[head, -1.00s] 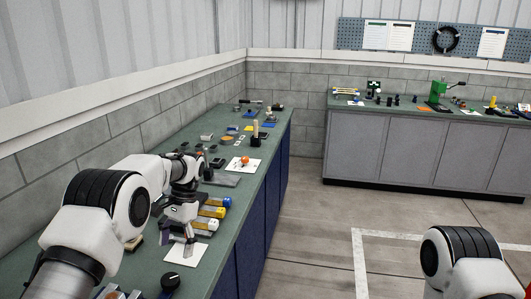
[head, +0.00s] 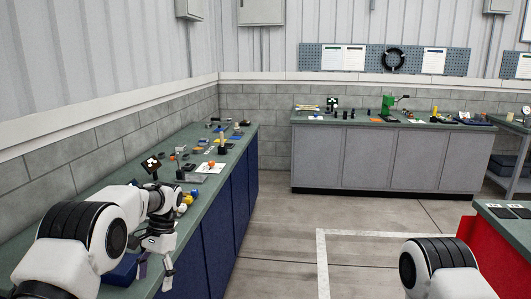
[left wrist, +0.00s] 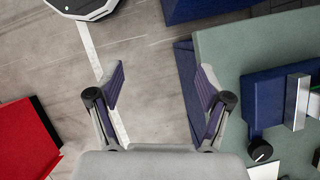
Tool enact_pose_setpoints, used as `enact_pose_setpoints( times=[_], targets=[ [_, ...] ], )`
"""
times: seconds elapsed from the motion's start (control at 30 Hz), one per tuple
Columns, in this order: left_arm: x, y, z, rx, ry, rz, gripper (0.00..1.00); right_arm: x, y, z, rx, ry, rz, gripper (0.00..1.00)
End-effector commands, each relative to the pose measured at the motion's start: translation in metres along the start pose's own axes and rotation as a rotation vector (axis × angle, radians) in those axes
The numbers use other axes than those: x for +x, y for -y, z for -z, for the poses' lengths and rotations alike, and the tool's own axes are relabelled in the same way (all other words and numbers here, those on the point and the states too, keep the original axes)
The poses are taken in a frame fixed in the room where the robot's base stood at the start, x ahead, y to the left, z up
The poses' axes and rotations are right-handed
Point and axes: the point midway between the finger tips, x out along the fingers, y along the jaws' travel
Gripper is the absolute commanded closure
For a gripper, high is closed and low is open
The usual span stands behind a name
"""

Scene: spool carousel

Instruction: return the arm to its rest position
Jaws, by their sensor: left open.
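My left arm comes in from the lower left of the head view. My left gripper (head: 154,276) points down by the front edge of the left bench (head: 200,218). In the left wrist view the left gripper (left wrist: 160,86) has its two fingers spread, with only floor visible between them. It is open and holds nothing. The green bench top (left wrist: 240,48) lies to the right of the fingers there. A rounded link of my right arm shows at the lower right of the head view, but the right gripper is out of view.
The left bench carries several small parts. A blue block (left wrist: 264,88) and a black knob (left wrist: 260,150) show near the gripper. A grey bench (head: 390,160) stands along the back wall. A red cabinet (head: 480,255) stands at the right. The floor (head: 270,235) between them is clear.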

Motion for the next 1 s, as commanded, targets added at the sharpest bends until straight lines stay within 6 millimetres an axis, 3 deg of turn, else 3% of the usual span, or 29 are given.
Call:
enact_pose_setpoints(
  times=[0.17,0.37,0.57,0.67,0.7,0.8,0.9,1.0],
  targets=[
    [0.045,-0.011,-0.013,0.014,0.106,-0.051,0.22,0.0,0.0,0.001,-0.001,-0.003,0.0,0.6],
    [0.112,-0.031,-0.032,0.036,0.207,-0.112,0.22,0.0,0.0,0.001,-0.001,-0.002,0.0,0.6],
    [0.209,-0.064,-0.062,0.034,0.256,-0.167,0.22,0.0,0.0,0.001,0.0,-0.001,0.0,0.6],
    [0.276,-0.094,-0.095,0.007,0.252,-0.197,0.22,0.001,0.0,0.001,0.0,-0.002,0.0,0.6],
    [0.303,-0.11,-0.113,-0.012,0.241,-0.207,0.22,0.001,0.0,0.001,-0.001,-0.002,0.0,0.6],
    [0.359,-0.15,-0.164,-0.09,0.175,-0.218,0.22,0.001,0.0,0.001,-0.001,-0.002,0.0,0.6],
    [0.387,-0.18,-0.207,-0.186,0.072,-0.204,0.22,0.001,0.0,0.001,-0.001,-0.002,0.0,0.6],
    [0.39,-0.194,-0.231,-0.287,-0.071,-0.169,0.22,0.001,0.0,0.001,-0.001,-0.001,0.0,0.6]
  ],
)
